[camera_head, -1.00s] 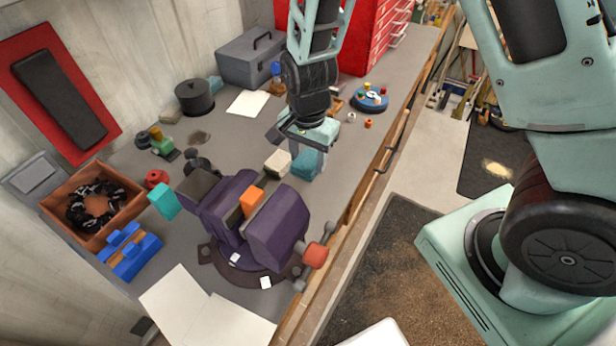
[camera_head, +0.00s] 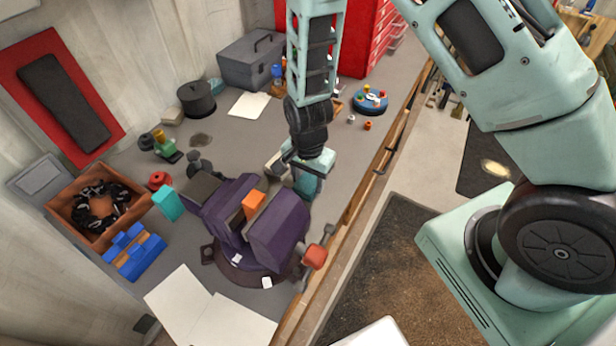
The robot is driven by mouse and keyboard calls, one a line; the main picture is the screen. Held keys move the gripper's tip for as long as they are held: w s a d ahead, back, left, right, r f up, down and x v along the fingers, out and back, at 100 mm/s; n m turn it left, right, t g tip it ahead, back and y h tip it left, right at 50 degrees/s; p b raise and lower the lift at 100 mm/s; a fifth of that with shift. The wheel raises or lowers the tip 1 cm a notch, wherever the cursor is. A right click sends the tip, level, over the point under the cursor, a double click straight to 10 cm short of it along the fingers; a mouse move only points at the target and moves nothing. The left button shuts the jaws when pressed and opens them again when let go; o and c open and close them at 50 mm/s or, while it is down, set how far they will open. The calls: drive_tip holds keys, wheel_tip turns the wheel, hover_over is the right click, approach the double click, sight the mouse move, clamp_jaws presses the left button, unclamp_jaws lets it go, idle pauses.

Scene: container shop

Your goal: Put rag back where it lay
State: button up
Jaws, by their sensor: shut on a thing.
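My gripper (camera_head: 307,183) is low over the bench, just behind the purple vise and towards its right side. It is shut on a small teal thing (camera_head: 306,188), which I take to be the rag; the hand is a similar colour and hides much of it. I cannot tell whether it touches the bench.
The purple vise (camera_head: 277,232) holds an orange block (camera_head: 253,204) in front of the gripper. The bench's wooden front edge (camera_head: 352,205) runs on the right. A round blue tray (camera_head: 369,101) stands behind. Bare grey bench (camera_head: 235,140) lies left of the arm.

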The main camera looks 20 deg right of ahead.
sight(308, 182)
drive_tip(key=o, duration=0.9)
drive_tip(key=shift+f, duration=0.1)
drive_tip(key=shift+o, duration=0.2)
wheel_tip(308, 182, up, 12)
drive_tip(key=b, duration=0.3)
drive_tip(key=s+a+r+n, duration=0.3)
drive_tip(key=s+r+n, duration=0.2)
drive_tip(key=s+n, duration=0.4)
drive_tip(key=s+a+r+n, duration=0.3)
drive_tip(key=s+r+n, duration=0.2)
drive_tip(key=s+n, duration=0.4)
drive_tip(key=shift+s+a+r+n+y, duration=0.2)
drive_tip(key=shift+s+r+n+y, duration=0.15)
drive_tip(key=shift+s, duration=0.7)
wheel_tip(308, 182, down, 8)
drive_tip(key=b, duration=0.7)
drive_tip(key=shift+b, duration=0.4)
